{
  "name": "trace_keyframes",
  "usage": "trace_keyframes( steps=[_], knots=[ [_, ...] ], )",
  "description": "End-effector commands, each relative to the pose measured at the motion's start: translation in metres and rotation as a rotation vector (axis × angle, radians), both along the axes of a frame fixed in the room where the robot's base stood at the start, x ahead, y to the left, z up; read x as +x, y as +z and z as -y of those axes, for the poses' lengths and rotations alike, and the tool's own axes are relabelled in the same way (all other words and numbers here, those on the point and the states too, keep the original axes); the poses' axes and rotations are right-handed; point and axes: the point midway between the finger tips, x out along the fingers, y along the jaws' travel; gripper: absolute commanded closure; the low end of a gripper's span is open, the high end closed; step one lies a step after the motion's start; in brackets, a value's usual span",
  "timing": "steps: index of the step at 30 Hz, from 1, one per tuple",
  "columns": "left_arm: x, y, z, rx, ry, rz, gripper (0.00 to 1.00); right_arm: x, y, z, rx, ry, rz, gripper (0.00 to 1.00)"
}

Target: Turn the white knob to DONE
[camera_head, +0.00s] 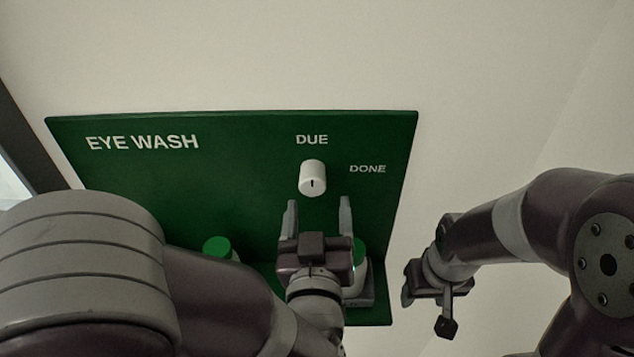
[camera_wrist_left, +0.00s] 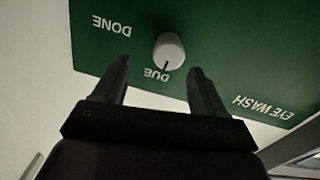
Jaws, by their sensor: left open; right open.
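The white knob (camera_head: 312,179) stands out from the green panel (camera_head: 225,180), below the word DUE and to the left of the word DONE. Its dark pointer line faces DUE in the left wrist view, where the knob (camera_wrist_left: 168,52) appears upside down. My left gripper (camera_head: 318,205) is open just below the knob, its fingers apart and empty. In the left wrist view the fingertips (camera_wrist_left: 160,75) lie either side of the knob's line, and I see no contact. My right gripper (camera_head: 432,300) is off to the right of the panel, away from the knob, open.
A green round cap (camera_head: 217,247) shows low on the panel at left. Another green-topped part (camera_head: 359,252) is partly hidden behind my left gripper. EYE WASH is lettered at the panel's upper left. The pale wall (camera_head: 500,90) around it is bare.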

Motion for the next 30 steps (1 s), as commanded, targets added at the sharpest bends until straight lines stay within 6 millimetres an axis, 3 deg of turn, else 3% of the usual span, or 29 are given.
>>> trace_keyframes(
  steps=[6, 17, 22, 30],
  knots=[
    [0.034, 0.002, 0.001, 0.001, 0.002, 0.000, 0.28, 0.000, 0.013, 0.000, 0.000, 0.000, 0.000, 0.45],
    [0.041, 0.000, 0.001, -0.001, -0.001, -0.001, 0.28, 0.000, 0.014, 0.000, 0.000, 0.000, 0.000, 0.45],
    [0.041, 0.000, 0.001, -0.001, -0.001, 0.000, 0.84, 0.000, 0.014, 0.000, 0.000, 0.000, 0.000, 0.45],
    [0.041, 0.001, 0.001, 0.005, 0.000, 0.000, 0.84, 0.000, 0.014, 0.000, 0.000, 0.000, 0.000, 0.45]
  ],
)
